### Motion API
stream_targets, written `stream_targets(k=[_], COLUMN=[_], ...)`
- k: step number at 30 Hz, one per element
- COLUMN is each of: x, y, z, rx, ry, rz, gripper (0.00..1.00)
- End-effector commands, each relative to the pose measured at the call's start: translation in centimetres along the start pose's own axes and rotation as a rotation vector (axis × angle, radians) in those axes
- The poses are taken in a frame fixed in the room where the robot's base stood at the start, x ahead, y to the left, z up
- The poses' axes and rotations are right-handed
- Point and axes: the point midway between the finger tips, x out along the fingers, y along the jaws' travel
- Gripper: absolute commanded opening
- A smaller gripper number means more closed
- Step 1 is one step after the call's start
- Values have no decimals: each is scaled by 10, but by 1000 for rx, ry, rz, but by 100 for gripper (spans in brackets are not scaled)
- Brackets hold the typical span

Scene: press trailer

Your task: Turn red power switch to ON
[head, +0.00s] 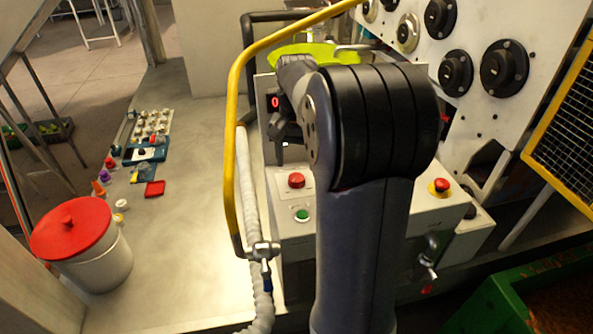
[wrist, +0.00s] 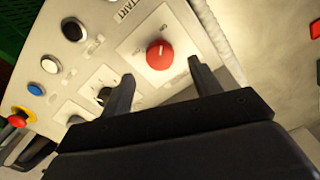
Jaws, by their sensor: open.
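The red power switch (wrist: 160,54) is a round red knob on a pale square plate on the control panel. It carries a small light mark, and small lettering sits around it; I cannot tell its setting for sure. My gripper (wrist: 161,68) is open and empty. Its two dark fingers stand to either side of the knob in the wrist view, apart from it. In the head view the red knob (head: 296,180) shows on the panel's left part, just left of my arm, with my gripper (head: 281,142) above and behind it, partly hidden by the arm.
A green button (head: 302,215) sits nearer than the knob. A red emergency stop (head: 440,186) is at the panel's right. A yellow rail (head: 232,130) and a pale hose (head: 248,210) run along the left. Black, white and blue buttons (wrist: 35,89) fill the panel's left in the wrist view.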

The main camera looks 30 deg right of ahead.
Motion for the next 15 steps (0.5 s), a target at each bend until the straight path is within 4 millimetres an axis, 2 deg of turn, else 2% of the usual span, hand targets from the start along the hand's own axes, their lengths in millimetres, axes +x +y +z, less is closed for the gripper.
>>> stream_targets(k=[3,7,10,15], x=[-25,-46,-56,-62], y=[0,0,0,0], z=[-1,-1,0,0], rx=[0,0,0,0], ry=[4,3,2,0], rz=[-2,-1,-1,0], gripper=[59,59,59,59])
